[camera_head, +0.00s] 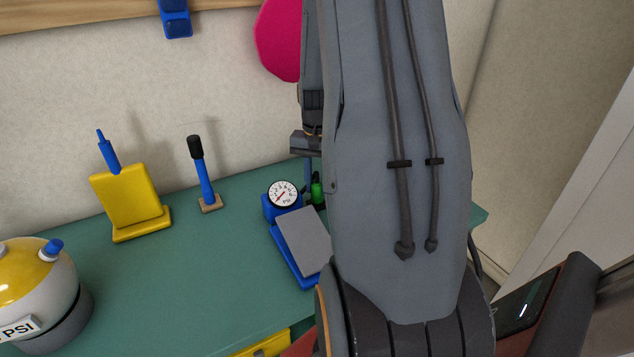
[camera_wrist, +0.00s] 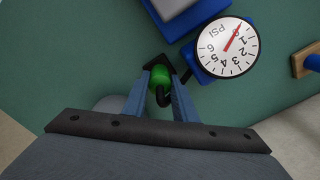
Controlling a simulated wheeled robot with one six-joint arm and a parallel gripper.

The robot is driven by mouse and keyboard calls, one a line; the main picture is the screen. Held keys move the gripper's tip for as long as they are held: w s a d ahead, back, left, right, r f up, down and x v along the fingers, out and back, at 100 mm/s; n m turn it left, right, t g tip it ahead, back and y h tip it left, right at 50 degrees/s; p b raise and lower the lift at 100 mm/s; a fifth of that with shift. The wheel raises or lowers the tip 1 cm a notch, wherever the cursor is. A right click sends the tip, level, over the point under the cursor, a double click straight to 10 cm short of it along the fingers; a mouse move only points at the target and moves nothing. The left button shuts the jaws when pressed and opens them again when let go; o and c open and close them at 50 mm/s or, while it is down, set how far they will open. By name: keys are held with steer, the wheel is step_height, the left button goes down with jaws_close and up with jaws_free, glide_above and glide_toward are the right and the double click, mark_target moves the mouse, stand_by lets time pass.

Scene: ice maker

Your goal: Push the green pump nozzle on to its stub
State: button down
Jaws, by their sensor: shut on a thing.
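The green pump nozzle (camera_wrist: 162,84) is between the fingers of my gripper (camera_wrist: 160,82) in the wrist view, with a dark curved piece at its near end. My gripper is shut on it. In the head view the green nozzle (camera_head: 317,192) shows small beside my arm, just right of the round PSI gauge (camera_head: 283,195). The blue pump (camera_head: 292,258) has a grey pedal plate (camera_head: 303,235). A dark block shows at the nozzle's far end in the wrist view. I cannot tell whether it is the stub or whether the nozzle touches it.
The green table (camera_head: 200,290) holds a yellow stand with a blue rod (camera_head: 125,197), a blue post with a black top (camera_head: 205,178), and a yellow-white PSI tank (camera_head: 40,290). The table between tank and pump is clear. My arm hides much of the right side.

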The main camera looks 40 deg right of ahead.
steer(key=shift+f, duration=0.35)
steer(key=c, duration=1.4)
jaws_free()
steer(key=shift+o, duration=0.2)
steer(key=shift+r+b, duration=0.7)
steer(key=shift+r, duration=3.2)
steer(key=s+a+n, duration=0.1)
steer(key=a+n, duration=0.4)
steer(key=a, duration=1)
steer(key=shift+s+a+f, duration=0.3)
steer(key=shift+a+f, duration=0.1)
steer(key=s+a+n, duration=0.2)
steer(key=a, duration=0.2)
steer(key=s+a+f+n, duration=0.1)
steer(key=s+a+n, duration=0.1)
steer(key=s+a, duration=0.1)
steer(key=s+a+n, duration=0.2)
steer(key=a, duration=0.3)
steer(key=shift+s+a+f+t, duration=0.3)
steer(key=shift+s+f, duration=0.05)
steer(key=shift+f, duration=0.05)
steer(key=shift+c, duration=0.2)
